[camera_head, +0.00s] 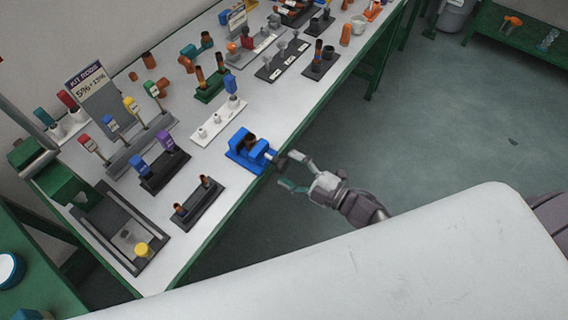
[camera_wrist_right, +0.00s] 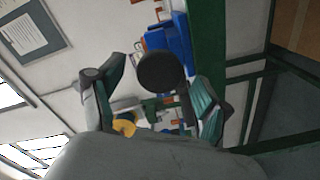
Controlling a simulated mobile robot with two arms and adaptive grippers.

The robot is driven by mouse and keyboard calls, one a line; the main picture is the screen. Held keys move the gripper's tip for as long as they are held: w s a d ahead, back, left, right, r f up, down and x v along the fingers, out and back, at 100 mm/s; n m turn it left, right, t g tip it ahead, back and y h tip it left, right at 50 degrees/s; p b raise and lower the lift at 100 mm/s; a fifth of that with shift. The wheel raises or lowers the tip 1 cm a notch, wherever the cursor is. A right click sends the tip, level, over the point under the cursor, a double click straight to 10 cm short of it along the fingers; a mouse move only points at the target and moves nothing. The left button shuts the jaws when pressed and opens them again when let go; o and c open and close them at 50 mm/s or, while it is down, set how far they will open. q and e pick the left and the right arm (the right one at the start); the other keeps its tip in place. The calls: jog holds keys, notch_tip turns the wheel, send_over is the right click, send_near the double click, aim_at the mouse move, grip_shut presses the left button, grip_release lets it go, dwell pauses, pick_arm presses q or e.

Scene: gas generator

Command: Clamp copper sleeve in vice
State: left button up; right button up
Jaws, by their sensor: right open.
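The blue vice (camera_head: 240,158) stands at the front edge of the white workbench, its screw end facing the edge. A dark brown, copper-toned piece (camera_head: 250,141) shows at its jaws; how firmly it is held cannot be told. My right gripper (camera_head: 290,170) is open and empty, just off the bench edge at the vice's dark handle (camera_head: 281,161). In the right wrist view, the round dark handle end (camera_wrist_right: 160,71) sits between the spread fingers, with the blue vice body (camera_wrist_right: 171,38) behind it. Contact with the handle cannot be told. My left gripper is out of view.
A black holder with copper-tipped posts (camera_head: 197,204) stands left of the vice, and a white block with a blue-topped part (camera_head: 218,124) behind it. Several other fixtures crowd the workbench (camera_head: 225,178). The floor (camera_head: 450,130) right of the bench is clear.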

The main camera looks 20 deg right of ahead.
jog(key=v, duration=0.9)
jog(key=shift+s+d, duration=0.2)
jog(key=shift+s, duration=0.1)
jog(key=s+d+f+m+g+h, duration=0.2)
jog(key=d+f+m+h, duration=0.25)
jog(key=f, duration=0.65)
jog(key=s+d+f+m+g+h, duration=0.1)
jog(key=s+d+f+m+h, duration=0.25)
jog(key=f, duration=0.85)
jog(key=s+a+f+m+g+h, duration=0.1)
jog(key=s+f+m+g, duration=0.3)
jog(key=s+f, duration=0.4)
jog(key=s+a+f+m+g+h, duration=0.2)
jog(key=s+a+f+m+g, duration=0.2)
jog(key=s+f, duration=0.5)
jog(key=s+g, duration=0.2)
jog(key=s, duration=0.3)
jog(key=shift+s+m, duration=0.2)
jog(key=shift+m, duration=0.1)
jog(key=shift+f, duration=0.1)
